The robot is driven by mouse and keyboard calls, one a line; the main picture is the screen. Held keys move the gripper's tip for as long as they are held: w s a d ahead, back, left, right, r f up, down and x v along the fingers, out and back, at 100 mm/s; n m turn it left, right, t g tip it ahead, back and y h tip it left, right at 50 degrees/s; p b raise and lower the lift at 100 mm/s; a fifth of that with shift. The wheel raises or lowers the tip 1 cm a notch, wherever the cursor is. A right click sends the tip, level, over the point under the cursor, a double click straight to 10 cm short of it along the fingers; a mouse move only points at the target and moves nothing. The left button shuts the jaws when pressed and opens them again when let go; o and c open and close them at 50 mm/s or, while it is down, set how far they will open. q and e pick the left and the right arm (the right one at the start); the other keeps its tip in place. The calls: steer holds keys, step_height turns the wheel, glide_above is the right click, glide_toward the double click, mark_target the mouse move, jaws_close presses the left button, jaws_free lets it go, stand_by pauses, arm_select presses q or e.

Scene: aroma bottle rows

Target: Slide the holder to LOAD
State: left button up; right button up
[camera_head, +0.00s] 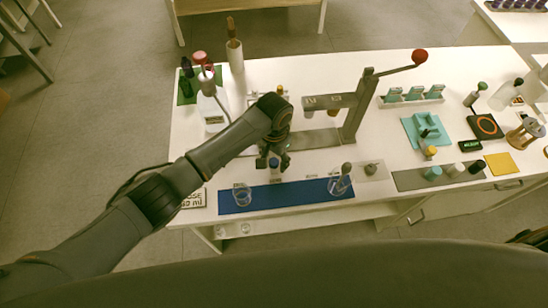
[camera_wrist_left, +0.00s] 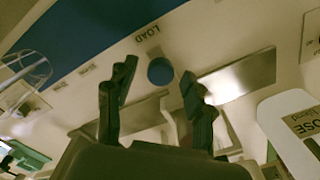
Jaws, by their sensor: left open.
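My left gripper (camera_head: 273,160) is open above the table's front middle, between the press and the blue mat. A round blue spot (camera_wrist_left: 160,70) lies just beyond the tips, beside the printed LOAD label (camera_wrist_left: 148,32). A flat metal strip (camera_wrist_left: 238,76) runs on both sides of it; in the head view it shows as a grey plate (camera_head: 312,140) under the press. I cannot make out the holder clearly; my gripper covers part of that area. My right gripper is not seen.
The grey lever press (camera_head: 352,110) with a red knob (camera_head: 419,56) stands right of my gripper. A blue mat (camera_head: 300,192) with glass beakers lies along the front edge. Bottles and a tube stand at the back left. A teal block (camera_head: 425,128) is farther right.

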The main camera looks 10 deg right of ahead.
arm_select(q)
step_height(320, 180, up, 12)
steer(key=shift+f, duration=0.15)
steer(key=shift+f, duration=0.1)
stand_by(0.6)
